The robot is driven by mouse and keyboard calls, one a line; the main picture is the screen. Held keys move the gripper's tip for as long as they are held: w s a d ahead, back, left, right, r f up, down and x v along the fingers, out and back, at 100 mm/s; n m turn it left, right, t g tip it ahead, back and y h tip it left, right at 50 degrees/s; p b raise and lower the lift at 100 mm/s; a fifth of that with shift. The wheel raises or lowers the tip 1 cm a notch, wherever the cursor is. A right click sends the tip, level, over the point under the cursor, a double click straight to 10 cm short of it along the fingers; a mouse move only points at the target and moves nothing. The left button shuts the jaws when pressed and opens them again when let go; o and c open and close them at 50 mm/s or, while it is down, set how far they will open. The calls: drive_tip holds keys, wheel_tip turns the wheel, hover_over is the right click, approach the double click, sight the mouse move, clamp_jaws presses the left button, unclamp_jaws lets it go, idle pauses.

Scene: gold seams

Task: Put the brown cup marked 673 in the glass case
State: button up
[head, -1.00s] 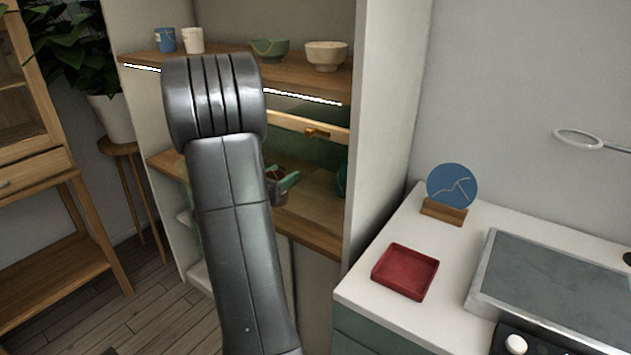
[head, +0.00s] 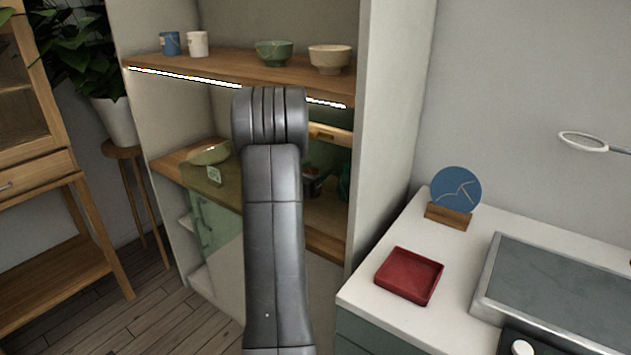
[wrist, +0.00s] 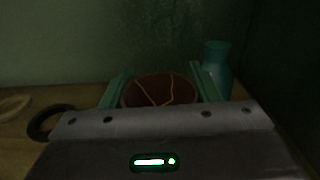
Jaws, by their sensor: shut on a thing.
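The brown cup (wrist: 158,91) shows in the wrist view as a dark brown round shape with gold seams, between the green fingers of my gripper (wrist: 160,78). My gripper is shut on it. The number 673 cannot be seen. In the head view my own arm hides most of the gripper and cup, inside the lower shelf bay (head: 328,215). A wooden cabinet with what look like glass panes (head: 28,90), probably the glass case, stands at the far left.
A teal vase (wrist: 216,70) stands close behind the cup at right. A pale green dish (head: 210,153) with a label card (head: 214,175) sits left on the lower shelf. The upper shelf (head: 225,73) holds cups and bowls. A red tray (head: 409,275) lies on the right counter.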

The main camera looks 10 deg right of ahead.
drive_tip(key=shift+w+d+f, duration=0.1)
drive_tip(key=shift+f, duration=0.6)
drive_tip(key=shift+w+d+f, duration=0.1)
drive_tip(key=shift+f, duration=0.6)
drive_tip(key=shift+s, duration=0.1)
drive_tip(key=shift+f+b, duration=0.3)
drive_tip(key=shift+b, duration=0.2)
drive_tip(key=o, duration=1.2)
drive_tip(key=shift+r, duration=0.1)
drive_tip(key=shift+r, duration=0.1)
drive_tip(key=shift+r+p, duration=0.15)
drive_tip(key=shift+p, duration=0.2)
drive_tip(key=v, duration=1.2)
